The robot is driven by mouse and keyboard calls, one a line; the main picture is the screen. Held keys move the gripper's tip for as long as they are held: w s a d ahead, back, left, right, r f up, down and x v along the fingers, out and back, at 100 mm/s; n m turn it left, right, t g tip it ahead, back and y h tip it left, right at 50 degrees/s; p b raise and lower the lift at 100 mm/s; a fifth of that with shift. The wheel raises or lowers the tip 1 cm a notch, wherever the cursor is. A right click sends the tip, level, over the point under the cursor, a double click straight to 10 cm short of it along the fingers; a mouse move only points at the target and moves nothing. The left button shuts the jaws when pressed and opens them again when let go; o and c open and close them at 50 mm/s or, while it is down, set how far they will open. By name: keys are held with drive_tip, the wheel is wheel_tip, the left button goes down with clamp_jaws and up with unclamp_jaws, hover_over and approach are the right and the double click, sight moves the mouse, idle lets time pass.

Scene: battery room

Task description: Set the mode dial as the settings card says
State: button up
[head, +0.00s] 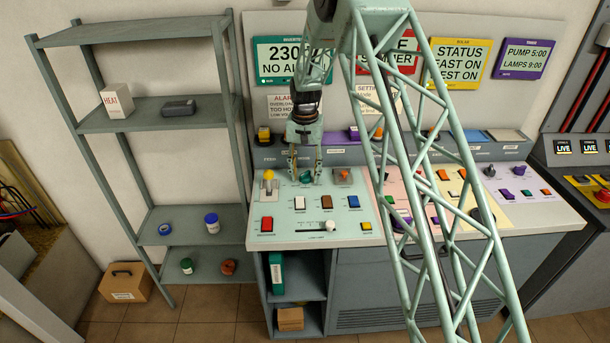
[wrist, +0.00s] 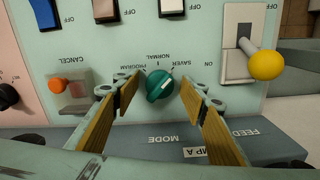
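The mode dial (wrist: 160,86) is a round teal knob on the pale green panel, with MODE printed beside it. The wrist view is upside down; the labels PROGRAM, NORMAL and SAVER curve around the dial. Its white pointer mark slants toward the SAVER side. My gripper (wrist: 160,90) is open, its two yellow-lined fingers on either side of the dial with visible gaps. In the head view my gripper (head: 305,172) hangs down at the panel over the dial (head: 306,178). The settings card (head: 367,98) on the back wall is partly hidden by my arm and its lines are too small to read.
An alarm card (head: 281,104) hangs left of the settings card. A shelf rack (head: 150,113) stands left of the console.

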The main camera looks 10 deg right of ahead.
sight(305, 174)
drive_tip(key=shift+r, duration=0.1)
wheel_tip(305, 174, up, 12)
idle(0.9)
idle(0.3)
drive_tip(key=s+r+n+t+b, duration=0.2)
drive_tip(key=s+r, duration=2.4)
drive_tip(key=s, duration=0.3)
drive_tip(key=s+f+n+t+b, duration=0.1)
drive_tip(key=s+n+t, duration=0.1)
drive_tip(key=s, duration=3.2)
drive_tip(key=shift+s+f+b, duration=0.2)
drive_tip(key=shift+f+b, duration=0.15)
drive_tip(key=shift+f, duration=0.05)
